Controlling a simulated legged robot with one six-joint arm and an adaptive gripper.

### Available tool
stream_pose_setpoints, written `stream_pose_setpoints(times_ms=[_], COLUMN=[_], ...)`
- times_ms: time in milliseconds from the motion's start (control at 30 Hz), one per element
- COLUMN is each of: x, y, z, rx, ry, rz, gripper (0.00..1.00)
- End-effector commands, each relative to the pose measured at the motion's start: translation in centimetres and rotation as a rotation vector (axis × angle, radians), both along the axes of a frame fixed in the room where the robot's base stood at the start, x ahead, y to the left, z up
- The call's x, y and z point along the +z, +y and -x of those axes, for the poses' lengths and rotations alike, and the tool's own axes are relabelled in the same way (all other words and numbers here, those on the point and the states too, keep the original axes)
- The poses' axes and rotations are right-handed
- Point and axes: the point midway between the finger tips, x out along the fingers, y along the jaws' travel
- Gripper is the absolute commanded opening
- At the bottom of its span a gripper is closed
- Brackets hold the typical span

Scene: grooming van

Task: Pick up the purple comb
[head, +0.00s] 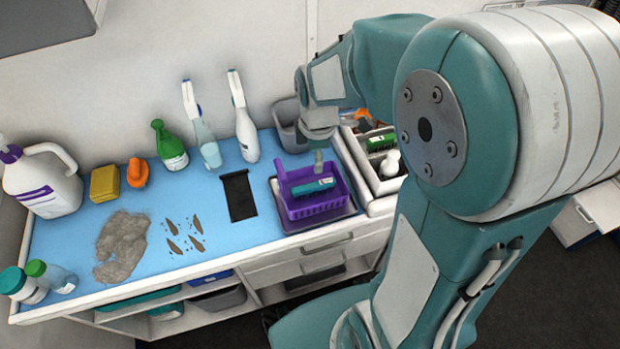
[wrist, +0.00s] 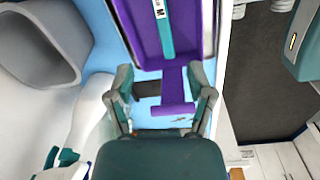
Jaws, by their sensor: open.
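I cannot clearly make out a purple comb in either view. A purple basket (head: 318,207) stands on a tray at the right end of the blue mat, and its open top shows in the wrist view (wrist: 207,30). A teal tool (head: 313,187) with a white label lies in it; it also shows in the wrist view (wrist: 166,35). My gripper (head: 318,160) is over the basket's back side. In the wrist view my gripper (wrist: 162,82) is open, with a purple bar (wrist: 178,108) showing between its fingers; I cannot tell whether this is the basket's handle.
A grey bin (head: 288,130) stands behind the basket. A white divided caddy (head: 357,160) with bottles stands to its right. A black strip (head: 238,195) lies on the mat to its left. Fur (head: 122,245), bottles and a yellow sponge (head: 104,184) are farther left.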

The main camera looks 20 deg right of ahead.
Motion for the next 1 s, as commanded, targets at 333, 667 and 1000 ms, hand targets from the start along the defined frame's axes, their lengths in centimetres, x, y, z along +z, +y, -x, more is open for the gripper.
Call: stream_pose_setpoints(times_ms=[333, 667, 1000], x=[-3.5, -8.0, -12.2], y=[-0.2, -0.3, -1.2], z=[-1.0, -0.9, -0.1], rx=[0.164, 0.161, 0.161], ry=[0.054, 0.051, 0.053], rz=[0.002, 0.002, 0.001], gripper=[0.69, 0.69, 0.69])
